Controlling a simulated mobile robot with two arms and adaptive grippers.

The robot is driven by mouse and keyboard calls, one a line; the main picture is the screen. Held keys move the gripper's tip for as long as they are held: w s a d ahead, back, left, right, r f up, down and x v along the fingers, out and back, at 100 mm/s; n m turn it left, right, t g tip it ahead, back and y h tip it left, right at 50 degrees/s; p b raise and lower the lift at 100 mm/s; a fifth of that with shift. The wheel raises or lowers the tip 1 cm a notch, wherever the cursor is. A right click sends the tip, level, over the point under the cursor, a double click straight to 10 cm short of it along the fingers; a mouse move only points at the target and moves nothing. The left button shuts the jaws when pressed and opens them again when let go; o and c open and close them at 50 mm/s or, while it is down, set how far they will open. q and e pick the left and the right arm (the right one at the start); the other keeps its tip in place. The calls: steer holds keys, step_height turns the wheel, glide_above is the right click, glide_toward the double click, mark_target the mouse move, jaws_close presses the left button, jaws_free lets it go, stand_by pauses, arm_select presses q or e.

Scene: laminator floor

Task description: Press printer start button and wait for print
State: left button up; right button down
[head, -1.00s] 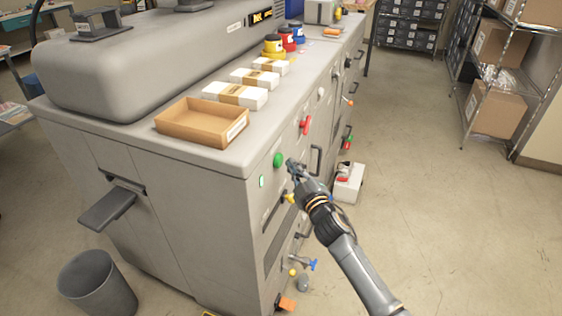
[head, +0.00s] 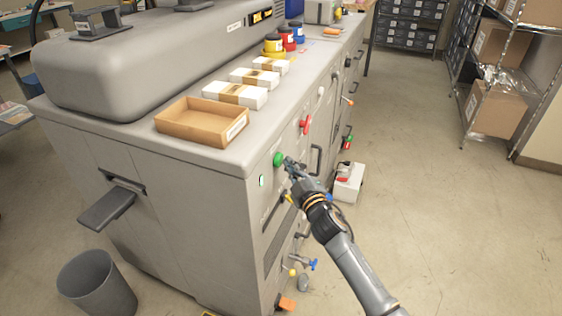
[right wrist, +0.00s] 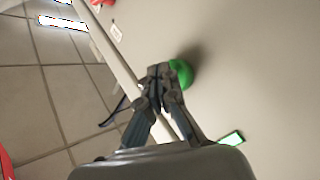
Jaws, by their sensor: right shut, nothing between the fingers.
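The printer (head: 150,175) is a large grey machine with controls along its right-hand side panel. A round green button (head: 279,159) sticks out near the panel's near top corner. A small lit green indicator (head: 262,181) sits beside it. My right gripper (head: 288,162) is shut and empty, its tips right at the green button; I cannot tell whether they press it. In the right wrist view the closed fingertips (right wrist: 160,72) overlap the edge of the green button (right wrist: 182,73), and the lit indicator (right wrist: 232,138) is at lower right. My left gripper is not in view.
A red button (head: 305,125) sits farther along the panel. An empty cardboard tray (head: 185,134), banded paper stacks (head: 235,95) and ink cans (head: 273,46) stand on top. A grey bin (head: 97,285) stands at front left.

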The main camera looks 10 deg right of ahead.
steer(key=shift+w+a, duration=0.35)
steer(key=shift+a, duration=0.1)
stand_by(0.9)
steer(key=shift+s+d, duration=0.6)
steer(key=shift+d, duration=0.2)
steer(key=s+d+p, duration=0.1)
steer(key=d, duration=0.1)
steer(key=s+d+p, duration=0.1)
steer(key=d, duration=0.1)
steer(key=shift+s, duration=0.4)
stand_by(0.7)
